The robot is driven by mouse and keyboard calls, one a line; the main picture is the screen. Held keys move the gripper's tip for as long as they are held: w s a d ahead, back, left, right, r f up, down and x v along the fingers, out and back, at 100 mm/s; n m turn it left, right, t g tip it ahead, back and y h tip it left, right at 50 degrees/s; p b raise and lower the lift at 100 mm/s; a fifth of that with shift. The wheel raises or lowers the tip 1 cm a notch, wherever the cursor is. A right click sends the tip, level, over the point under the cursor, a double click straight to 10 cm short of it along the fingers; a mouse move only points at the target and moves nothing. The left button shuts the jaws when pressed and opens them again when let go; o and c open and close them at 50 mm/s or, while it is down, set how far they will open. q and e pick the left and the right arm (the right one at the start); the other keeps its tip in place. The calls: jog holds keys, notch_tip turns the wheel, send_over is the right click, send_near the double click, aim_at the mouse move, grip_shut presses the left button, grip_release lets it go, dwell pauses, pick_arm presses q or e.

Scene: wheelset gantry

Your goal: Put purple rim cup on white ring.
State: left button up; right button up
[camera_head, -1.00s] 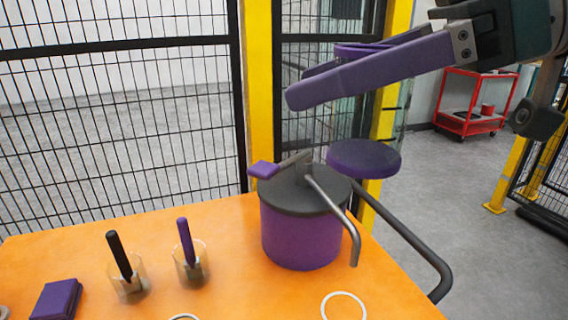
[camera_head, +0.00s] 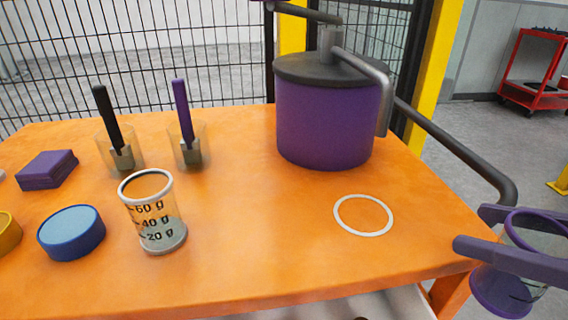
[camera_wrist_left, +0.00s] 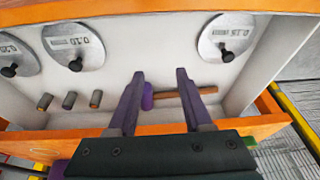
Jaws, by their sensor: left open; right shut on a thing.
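The purple rim cup (camera_head: 503,292) is clear with a purple base. It is at the right edge of the head view, tilted and partly cut off. My right gripper (camera_head: 472,230) is shut on it near its purple rim, just beyond the table's right edge. The white ring (camera_head: 363,215) lies flat and empty on the orange table, left of the cup and apart from it. My left gripper (camera_wrist_left: 160,88) shows only in the left wrist view, open and empty, in front of a white recess under an orange edge.
A purple pot (camera_head: 325,122) with a grey lid and bent pipe stands behind the ring. A clear beaker (camera_head: 158,222) and a blue round container (camera_head: 72,232) stand at left. Round discs (camera_wrist_left: 228,36) and a brown rod (camera_wrist_left: 185,94) show in the left wrist view.

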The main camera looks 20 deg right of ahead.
jog(key=w+a+b, duration=0.1)
jog(key=w, duration=0.3)
jog(key=w+a+b, duration=0.1)
jog(key=w, duration=0.4)
jog(key=w+a+b, duration=0.1)
jog(key=w+a, duration=0.1)
jog(key=w, duration=0.2)
jog(key=shift+w+b, duration=0.35)
pick_arm(q)
notch_tip(320, 180, down, 5)
jog(key=shift+w+d+f+b, duration=0.1)
jog(key=shift+b, duration=0.5)
pick_arm(e)
jog(key=x, duration=0.3)
jog(key=shift+w+a+r, duration=0.1)
jog(key=shift+w+a, duration=0.1)
jog(key=shift+w, duration=0.15)
pick_arm(q)
jog(key=shift+f, duration=0.1)
pick_arm(e)
jog(key=shift+f, duration=0.3)
jog(key=shift+s, duration=0.1)
jog(key=o, duration=1.5)
jog(key=shift+f, duration=0.1)
pick_arm(q)
jog(key=shift+d, duration=0.1)
